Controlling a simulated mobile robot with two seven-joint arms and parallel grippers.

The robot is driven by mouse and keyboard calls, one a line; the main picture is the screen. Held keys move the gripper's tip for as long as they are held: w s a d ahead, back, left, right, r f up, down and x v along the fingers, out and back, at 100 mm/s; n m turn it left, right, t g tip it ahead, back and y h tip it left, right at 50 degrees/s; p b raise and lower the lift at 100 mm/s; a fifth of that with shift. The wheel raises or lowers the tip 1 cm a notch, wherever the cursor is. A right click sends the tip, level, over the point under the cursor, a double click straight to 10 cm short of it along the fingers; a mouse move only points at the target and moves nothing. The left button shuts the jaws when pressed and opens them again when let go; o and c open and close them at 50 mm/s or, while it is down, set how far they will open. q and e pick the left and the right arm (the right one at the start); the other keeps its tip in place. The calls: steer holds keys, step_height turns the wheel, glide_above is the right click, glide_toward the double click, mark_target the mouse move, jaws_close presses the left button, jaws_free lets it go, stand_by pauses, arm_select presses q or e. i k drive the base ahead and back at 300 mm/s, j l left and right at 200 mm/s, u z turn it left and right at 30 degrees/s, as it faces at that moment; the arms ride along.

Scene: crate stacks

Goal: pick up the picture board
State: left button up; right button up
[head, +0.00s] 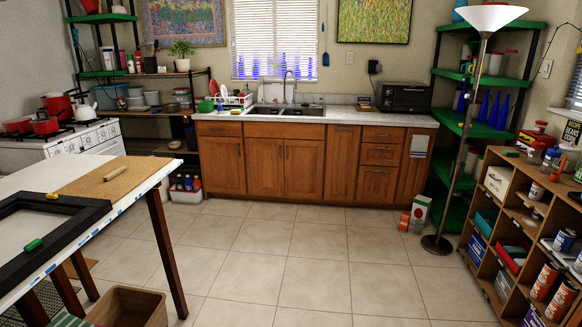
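No single thing is clearly the picture board. A black frame (88,212) lies flat on the white table (28,190) at the left, cut off by the picture's left edge. A green item (33,245) and a yellow item (52,196) lie on the frame. A tan board (128,171) lies behind it with a small wooden roller (115,173) on top. Two colourful pictures hang on the back wall, one at left (182,22) and one right of the window (374,18). Neither of my grippers is in view.
The tiled floor (300,265) is clear in the middle. A brown bin (130,305) stands by the table legs. A floor lamp (436,243) and a wooden cubby shelf (492,210) with cans stand at right. Cabinets (283,165) line the back.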

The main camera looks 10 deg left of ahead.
mark_target(113, 180)
steer(key=i+u, duration=0.15)
steer(key=i, duration=0.55)
steer(key=i+l+u, duration=0.15)
steer(key=i, duration=0.5)
steer(key=i+u, duration=0.45)
steer(key=i+l+u, duration=0.25)
steer(key=i+u, duration=0.2)
steer(key=i, duration=0.2)
